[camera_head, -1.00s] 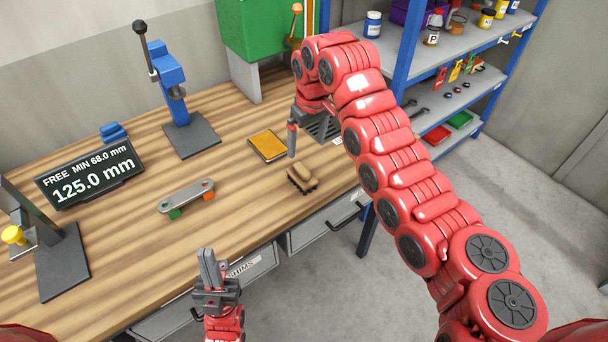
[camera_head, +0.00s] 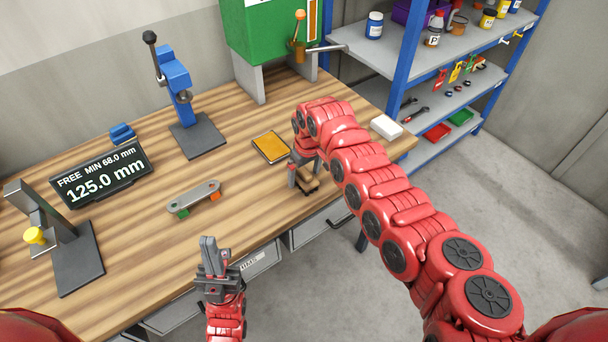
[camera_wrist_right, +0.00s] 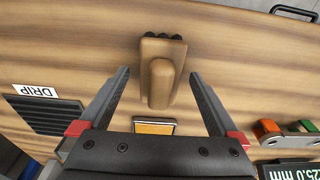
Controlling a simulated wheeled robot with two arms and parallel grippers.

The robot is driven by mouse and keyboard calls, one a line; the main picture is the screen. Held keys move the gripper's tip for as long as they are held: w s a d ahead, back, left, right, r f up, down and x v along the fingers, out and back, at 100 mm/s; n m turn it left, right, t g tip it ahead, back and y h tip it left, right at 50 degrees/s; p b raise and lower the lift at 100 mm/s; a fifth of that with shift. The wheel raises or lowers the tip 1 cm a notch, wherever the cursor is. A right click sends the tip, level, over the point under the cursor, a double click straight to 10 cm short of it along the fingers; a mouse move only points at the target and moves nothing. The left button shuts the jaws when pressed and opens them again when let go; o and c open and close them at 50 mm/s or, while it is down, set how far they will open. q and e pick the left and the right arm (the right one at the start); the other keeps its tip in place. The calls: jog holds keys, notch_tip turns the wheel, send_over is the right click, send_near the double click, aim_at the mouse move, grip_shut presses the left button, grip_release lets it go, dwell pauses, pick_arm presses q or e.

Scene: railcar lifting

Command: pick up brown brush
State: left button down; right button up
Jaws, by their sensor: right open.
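The brown brush (camera_head: 309,184) lies on the wooden workbench near its front edge, partly hidden by my right gripper in the head view. In the right wrist view, the brush (camera_wrist_right: 161,72) has a tan body with a raised handle and dark bristles at its far end. My right gripper (camera_head: 302,179) is open at the brush. Its two fingers stand on either side of the brush with gaps, and neither appears to touch it. My left gripper (camera_head: 211,242) is empty, with its fingers together, in front of the bench's front edge.
An orange-yellow pad (camera_head: 270,147) lies just behind the brush. A grey link with green and orange ends (camera_head: 194,198) lies to its left. A white block (camera_head: 386,127) sits at the bench's right end. A DRIP tray (camera_wrist_right: 50,116) shows in the wrist view.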

jog(key=shift+f, duration=0.1)
grip_shut()
dwell(0.5)
